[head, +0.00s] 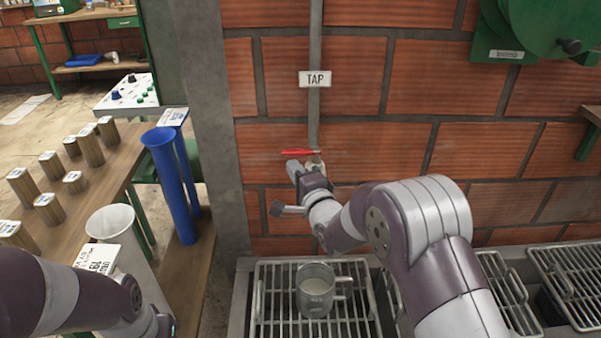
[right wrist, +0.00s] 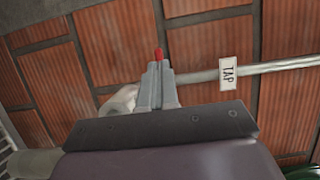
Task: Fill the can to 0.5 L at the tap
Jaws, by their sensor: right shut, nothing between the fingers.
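The metal can (head: 316,292) stands upright on a wire grate (head: 262,318), with its handle to the right. Its inside looks pale and I cannot tell a water level. My right gripper (head: 302,172) is shut and empty, just below the lever. In the right wrist view the closed fingers (right wrist: 158,80) have the red lever tip (right wrist: 159,54) showing just beyond them. I cannot tell whether they touch. My left arm shows at lower left, its fingers out of view.
A sign reading TAP (head: 314,79) hangs on the pipe. More wire grates (head: 570,290) lie to the right. At left are a table with several brass cylinders (head: 90,150), blue tubes (head: 170,185) and a white container (head: 118,228). A green machine (head: 535,35) is at upper right.

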